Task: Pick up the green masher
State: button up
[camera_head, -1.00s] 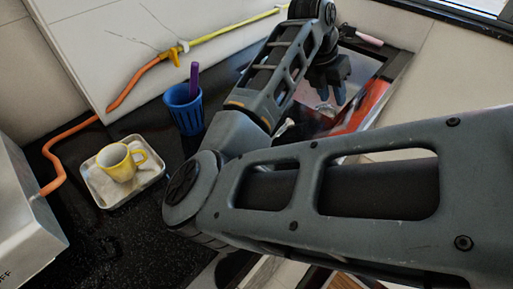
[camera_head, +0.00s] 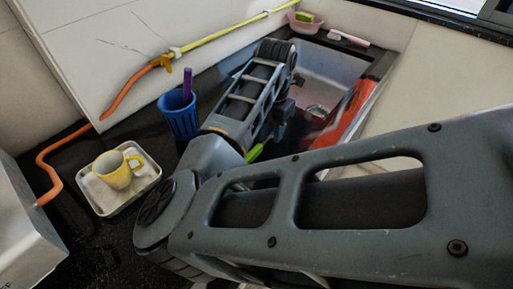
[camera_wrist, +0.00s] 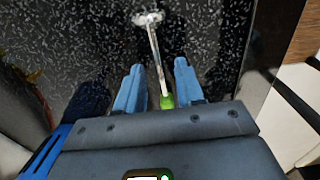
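The green masher shows in the wrist view: its green handle end (camera_wrist: 167,101) is between and below my fingers, its metal shaft runs up and its head (camera_wrist: 148,18) lies on the dark speckled counter. My gripper (camera_wrist: 159,82) is open, with one blue-tipped finger on each side of the handle; I cannot tell how far above it they are. In the head view a green handle (camera_head: 255,153) peeks out beside my forearm, and my gripper (camera_head: 281,112) is mostly hidden behind my arm.
A sink (camera_head: 325,75) with a red item (camera_head: 350,112) lies to the right. A blue cup (camera_head: 181,116) with a purple utensil and a tray (camera_head: 97,200) with a yellow mug (camera_head: 117,170) stand left. A pink bowl (camera_head: 293,27) sits at the back. The counter edge (camera_wrist: 258,60) is close.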

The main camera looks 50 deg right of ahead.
jog(key=shift+f, duration=0.4)
grip_shut()
